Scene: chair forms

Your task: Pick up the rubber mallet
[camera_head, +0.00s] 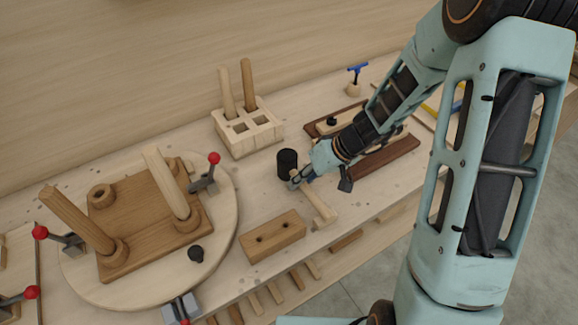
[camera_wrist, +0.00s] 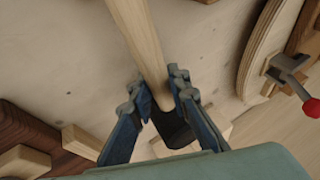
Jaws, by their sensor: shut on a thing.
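The rubber mallet has a black head (camera_head: 287,163) and a pale wooden handle (camera_head: 318,203). It is in the middle of the bench in the head view, with the handle pointing towards the front edge. My gripper (camera_head: 301,179) is shut on the handle close to the head. In the wrist view my gripper's (camera_wrist: 162,88) two fingers are on either side of the handle (camera_wrist: 138,35), and the dark head (camera_wrist: 174,128) shows between them. I cannot tell whether the mallet touches the bench.
A drilled wooden block (camera_head: 272,237) lies close in front of the mallet. A slotted holder (camera_head: 247,140) with two pegs stands behind it. A round turntable (camera_head: 222,238) with a chair seat, legs and red-knobbed clamps is at left. A dark board (camera_head: 395,161) lies at right under my arm.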

